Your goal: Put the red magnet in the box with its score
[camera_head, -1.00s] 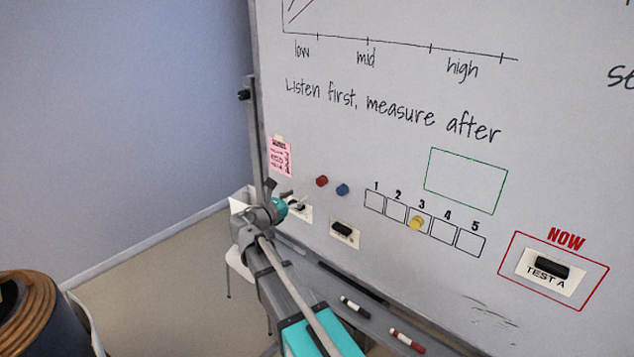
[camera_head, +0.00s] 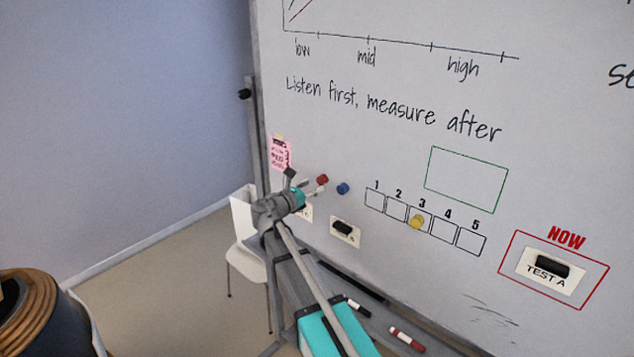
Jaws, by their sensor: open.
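The red magnet (camera_head: 321,179) is on the whiteboard, just left of a blue magnet (camera_head: 343,188). A row of numbered boxes (camera_head: 375,199), 1 to 5, is drawn to their right. A yellow magnet (camera_head: 416,222) sits in box 3; the other boxes look empty. My gripper (camera_head: 306,183) is open at the left side of the red magnet, very close to it. I cannot tell whether a finger touches it. A small pink note (camera_head: 279,154) with writing too small to read hangs at the board's left edge.
A card marked TEST A with a black bar (camera_head: 552,266) is inside the red NOW frame. Another card with a black bar (camera_head: 343,229) is below the magnets, and a third is partly behind my gripper. Markers (camera_head: 407,340) lie on the tray. A green rectangle (camera_head: 466,180) is empty.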

